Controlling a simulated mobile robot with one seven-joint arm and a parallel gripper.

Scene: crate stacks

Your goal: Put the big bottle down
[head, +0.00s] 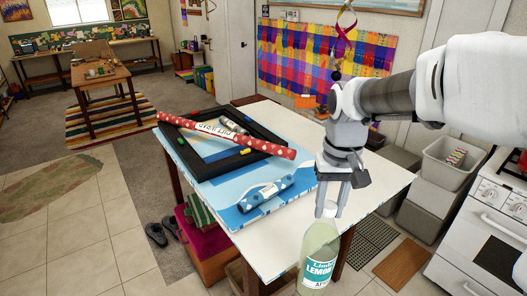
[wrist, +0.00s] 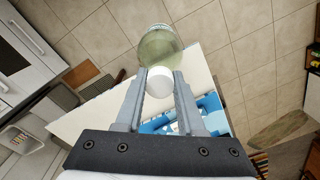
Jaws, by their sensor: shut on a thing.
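The big bottle (head: 319,256) is pale green with a teal label and a white cap (wrist: 160,80). My gripper (head: 327,205) points down and is shut on the bottle at its capped top.
On the table lie a black frame (head: 187,162), a red patterned roll (head: 226,136) and a blue roll (head: 265,194). The right part of the tabletop is bare. Grey crates (head: 425,204) and a white stove (head: 485,225) stand to the right.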

